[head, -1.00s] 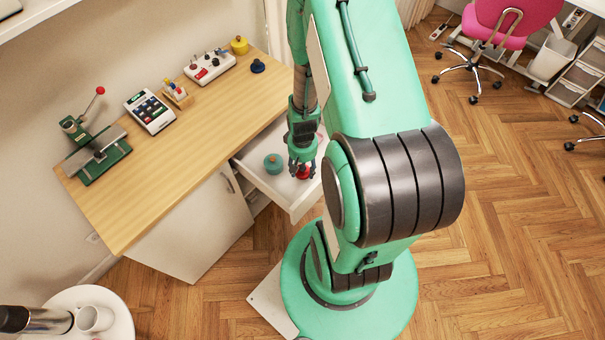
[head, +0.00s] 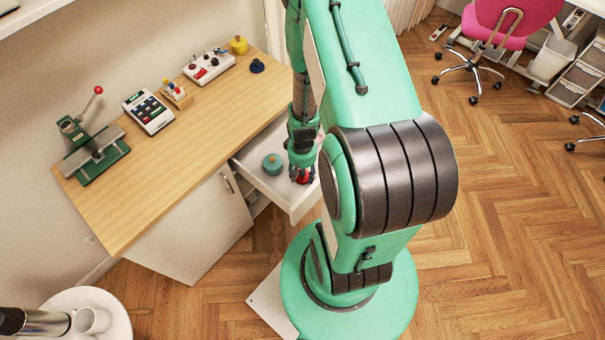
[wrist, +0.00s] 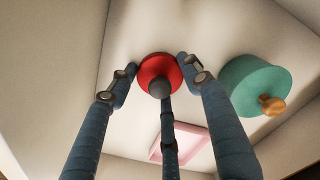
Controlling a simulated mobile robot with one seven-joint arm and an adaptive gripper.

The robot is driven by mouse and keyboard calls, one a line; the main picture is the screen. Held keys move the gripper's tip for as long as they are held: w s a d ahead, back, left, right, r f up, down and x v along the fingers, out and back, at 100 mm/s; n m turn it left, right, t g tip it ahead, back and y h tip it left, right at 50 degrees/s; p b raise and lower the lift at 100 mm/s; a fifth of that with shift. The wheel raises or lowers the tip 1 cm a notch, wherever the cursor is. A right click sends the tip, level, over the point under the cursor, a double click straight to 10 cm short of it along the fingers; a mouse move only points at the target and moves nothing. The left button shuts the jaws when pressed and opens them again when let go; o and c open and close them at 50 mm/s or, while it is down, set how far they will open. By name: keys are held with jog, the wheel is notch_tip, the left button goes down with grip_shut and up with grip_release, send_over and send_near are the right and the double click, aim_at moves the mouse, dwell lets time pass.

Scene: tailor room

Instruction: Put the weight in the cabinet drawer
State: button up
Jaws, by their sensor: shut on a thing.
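The weight is a red disc (head: 305,179) with a dark grey knob. It also shows in the wrist view (wrist: 155,69), between the fingers. My gripper (head: 301,171) is shut on it, with its fingers around the disc in the wrist view (wrist: 159,80). The cabinet drawer (head: 305,204) is pulled open, and the gripper and red weight are inside its outline. Whether the weight touches the drawer floor (wrist: 225,28) cannot be told. Its lower side is hidden.
A teal weight (head: 272,164) with a brass knob lies in the drawer left of the gripper. A pink square (wrist: 183,143) lies there too. The wooden cabinet top (head: 160,170) holds a press, a calculator, a control box, and yellow (head: 239,45) and blue (head: 257,66) weights.

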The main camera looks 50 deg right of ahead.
aim_at(302, 172)
jog(key=o, duration=1.5)
jog(key=shift+f, duration=0.1)
notch_tip(302, 172, up, 12)
jog(key=p, duration=0.3)
jog(key=shift+p, duration=0.3)
jog(key=shift+r, duration=0.2)
